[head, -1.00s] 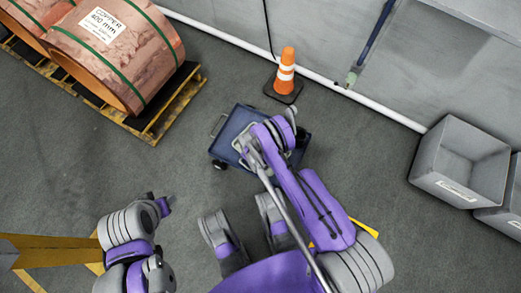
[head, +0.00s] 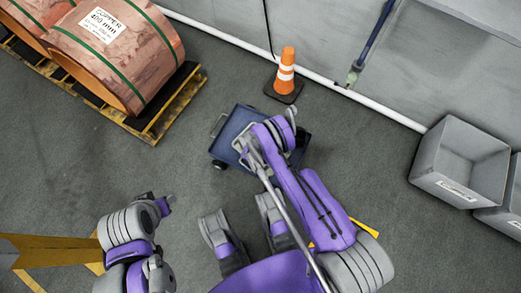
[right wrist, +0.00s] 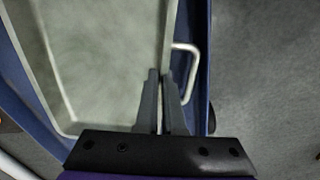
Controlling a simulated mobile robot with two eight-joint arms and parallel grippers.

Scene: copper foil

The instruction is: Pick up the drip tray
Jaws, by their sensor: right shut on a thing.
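The drip tray is the pale grey, shallow tray (right wrist: 105,60) in the right wrist view, with raised walls and a light loop handle (right wrist: 190,62) on its right side. It lies on a blue cart (head: 228,135). My right gripper (right wrist: 162,82) is shut on the tray's right wall, close beside the handle. In the head view my right arm covers most of the tray, and the right fingertips are hard to make out. My left arm (head: 130,228) is at the lower left, away from the cart; its fingers cannot be told open or shut.
An orange and white cone (head: 286,72) stands behind the cart, near the grey wall. Copper coils (head: 120,60) sit on a wooden pallet (head: 160,125) at the upper left. Grey bins (head: 440,165) stand at the right. The floor between cart and bins is clear.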

